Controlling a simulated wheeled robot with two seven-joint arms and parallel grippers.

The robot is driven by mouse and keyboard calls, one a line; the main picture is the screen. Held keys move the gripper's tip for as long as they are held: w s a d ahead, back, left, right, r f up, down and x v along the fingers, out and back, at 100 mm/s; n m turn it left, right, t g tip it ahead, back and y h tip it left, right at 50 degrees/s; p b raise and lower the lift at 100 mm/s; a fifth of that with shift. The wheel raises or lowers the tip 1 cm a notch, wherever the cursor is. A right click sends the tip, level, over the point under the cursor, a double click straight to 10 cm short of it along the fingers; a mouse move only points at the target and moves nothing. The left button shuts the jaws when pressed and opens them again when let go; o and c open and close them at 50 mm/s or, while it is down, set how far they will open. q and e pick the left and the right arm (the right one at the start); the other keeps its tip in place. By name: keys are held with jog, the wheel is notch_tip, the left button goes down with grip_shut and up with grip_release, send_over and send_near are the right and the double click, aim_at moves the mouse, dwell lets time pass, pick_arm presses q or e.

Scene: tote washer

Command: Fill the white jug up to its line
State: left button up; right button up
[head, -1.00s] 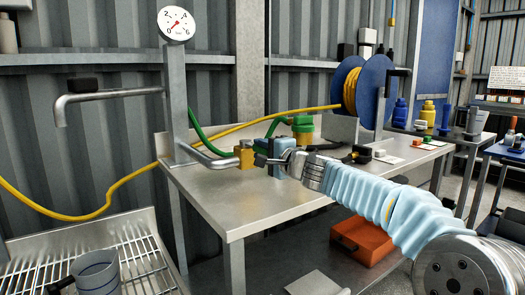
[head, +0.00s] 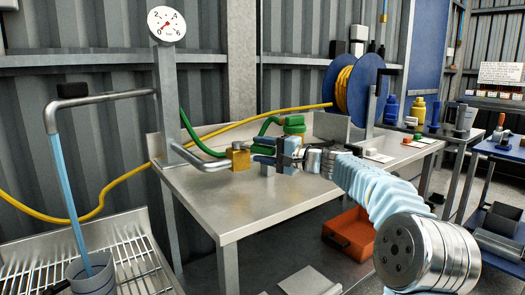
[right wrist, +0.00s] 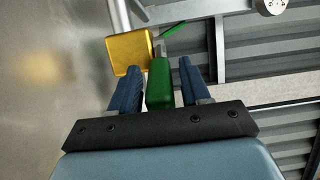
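The jug (head: 97,283), grey-white in this light, stands at the bottom left of the head view, cut off by the frame edge. A blue stream of water (head: 70,200) falls from the bent spout (head: 105,95) into it. Its line and water level cannot be made out. My right gripper (head: 264,160) is at the brass-yellow valve block (head: 238,157) on the pipe. In the right wrist view, the green lever (right wrist: 160,85) lies between its two blue fingers (right wrist: 160,88), with narrow gaps on both sides. The yellow block (right wrist: 130,52) is just beyond. My left gripper is not in view.
The jug is at a slatted metal rack (head: 135,268). A steel table (head: 215,200) carries the pipe post with a round gauge (head: 166,26). A green hose (head: 195,138) and a yellow hose (head: 115,180) run nearby. An orange box (head: 350,232) sits below.

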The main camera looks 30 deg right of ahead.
jog(key=shift+s+d+f, duration=0.1)
jog(key=shift+s+d, duration=0.15)
jog(key=shift+s, duration=0.25)
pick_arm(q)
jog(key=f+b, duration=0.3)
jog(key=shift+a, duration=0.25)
pick_arm(e)
jog(key=v, duration=1.2)
jog(key=shift+s+d, duration=0.15)
jog(key=shift+s, duration=0.2)
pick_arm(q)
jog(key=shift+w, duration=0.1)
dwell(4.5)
